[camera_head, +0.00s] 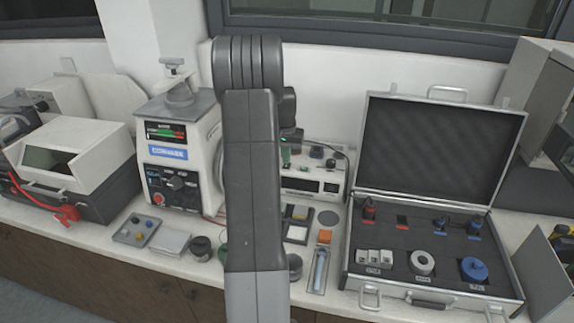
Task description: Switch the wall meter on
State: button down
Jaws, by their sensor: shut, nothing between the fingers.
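I cannot make out a meter mounted on the wall; my arm covers the middle of the wall. A low white unit with dark display windows (312,185) stands against the wall just right of my arm, and its left part is hidden. I cannot tell whether it is the meter, and no switch on it is clear. My gripper (291,138) shows only in part as dark pieces past the right side of my arm, in front of the wall above the white unit. It is shut and empty. Its fingertips are not clear.
A press machine (178,150) with a control panel stands left of my arm. An open case (350,262) with fittings stands on the right, its lid raised. Small trays (298,224) and dark cups (201,248) crowd the bench front. The wall (325,75) above is bare.

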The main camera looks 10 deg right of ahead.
jog(key=shift+f+b, duration=0.55)
jog(key=shift+f, duration=0.35)
dwell(0.8)
jog(key=shift+r+p, duration=2.35)
jog(key=shift+r, duration=1.25)
jog(key=shift+f, duration=0.1)
notch_tip(320, 180, down, 7)
jog(key=b, duration=0.4)
jog(key=shift+b, duration=0.4)
